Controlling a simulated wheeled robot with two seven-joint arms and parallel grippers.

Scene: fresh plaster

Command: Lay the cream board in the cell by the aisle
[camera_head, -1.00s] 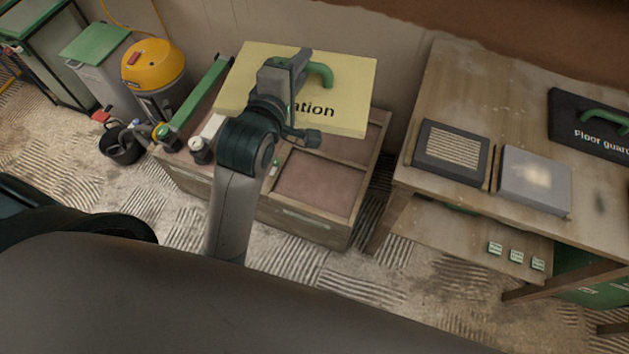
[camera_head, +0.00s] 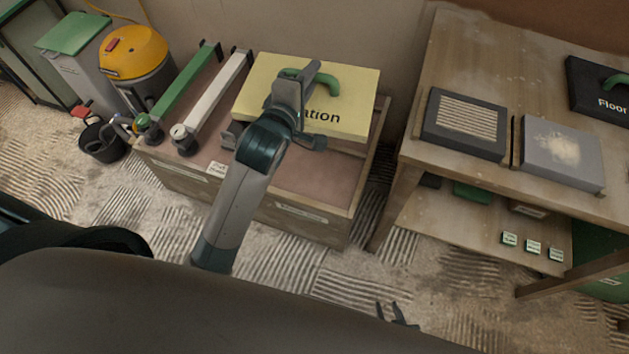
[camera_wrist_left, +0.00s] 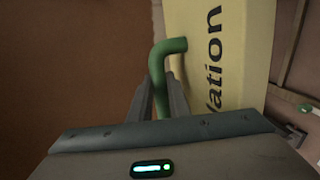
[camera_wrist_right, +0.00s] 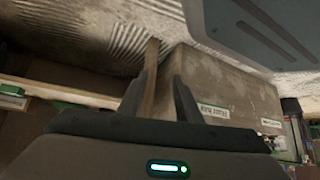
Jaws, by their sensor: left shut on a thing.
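The cream board (camera_head: 262,88) is a thick pale yellow slab with a green handle (camera_head: 328,84) and dark lettering ending in "ation". My left gripper (camera_head: 308,82) is shut on that handle; the left wrist view shows the handle between its fingers (camera_wrist_left: 163,88). The board is over the back right of a low wooden crate (camera_head: 300,214) with brown-lined cells. I cannot tell whether it touches the crate. The front right cell (camera_head: 318,178) looks empty; my left arm hides part of the crate. My right gripper (camera_head: 392,313) is low at the bottom edge, open and empty in its wrist view (camera_wrist_right: 160,88).
A green bar (camera_head: 184,92) and a white bar (camera_head: 215,95) lie on the crate's left. A yellow vacuum (camera_head: 138,55) and black bucket (camera_head: 102,142) stand further left. A wooden bench (camera_head: 465,60) at right holds a grille panel (camera_head: 465,122), a grey panel (camera_head: 562,155) and a dark board (camera_head: 597,88).

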